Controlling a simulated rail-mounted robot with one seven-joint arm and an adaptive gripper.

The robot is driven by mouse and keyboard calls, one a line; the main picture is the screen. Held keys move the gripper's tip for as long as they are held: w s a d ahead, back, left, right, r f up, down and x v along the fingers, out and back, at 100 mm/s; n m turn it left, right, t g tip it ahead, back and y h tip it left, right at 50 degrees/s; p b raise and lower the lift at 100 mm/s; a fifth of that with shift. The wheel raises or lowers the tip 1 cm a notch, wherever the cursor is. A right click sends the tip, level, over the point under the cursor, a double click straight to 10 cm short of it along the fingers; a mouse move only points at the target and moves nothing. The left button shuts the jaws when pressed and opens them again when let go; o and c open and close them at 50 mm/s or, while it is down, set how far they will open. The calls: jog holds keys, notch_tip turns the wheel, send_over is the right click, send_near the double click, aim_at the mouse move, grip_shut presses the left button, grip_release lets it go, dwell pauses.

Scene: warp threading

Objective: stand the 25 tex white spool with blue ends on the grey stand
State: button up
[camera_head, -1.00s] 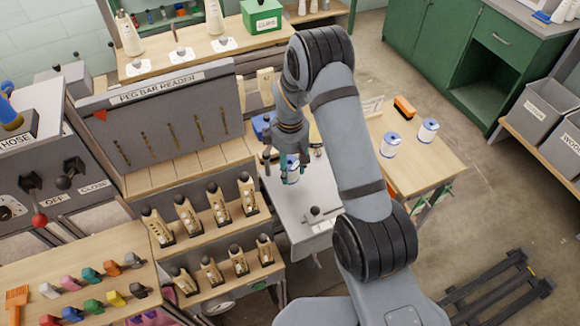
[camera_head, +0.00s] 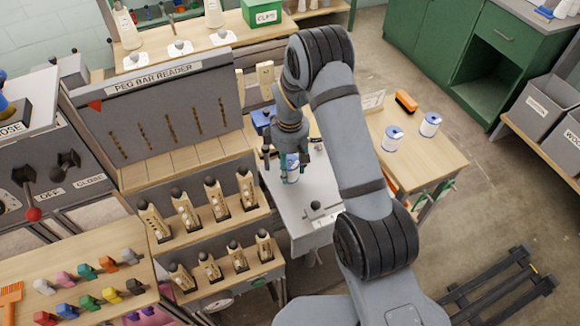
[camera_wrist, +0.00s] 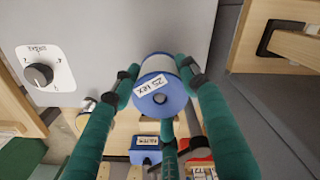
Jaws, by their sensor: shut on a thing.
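The 25 tex spool, white with blue ends (camera_wrist: 160,92), shows its labelled blue end in the wrist view. My gripper (camera_wrist: 163,82) is shut on it, with green fingers on both sides and a third finger below. In the head view the spool (camera_head: 293,163) hangs in my gripper (camera_head: 292,170), over or near a light grey flat-topped unit (camera_head: 300,205). This is probably the grey stand; its grey surface (camera_wrist: 120,25) also fills the upper left of the wrist view. I cannot tell whether the spool touches it.
Two more white spools with blue ends, one (camera_head: 393,138) and another (camera_head: 430,124), stand on the wooden table at right, near an orange brush (camera_head: 405,101). The peg bar reader (camera_head: 160,115) and shelves of wooden pieces (camera_head: 215,200) are at left. A black knob (camera_wrist: 38,74) sits on the grey surface.

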jog(key=shift+f+b, duration=0.55)
jog(key=shift+f, duration=0.15)
jog(key=shift+r, duration=0.1)
jog(key=o, duration=1.3)
jog(key=shift+c, duration=0.2)
notch_tip(320, 180, up, 12)
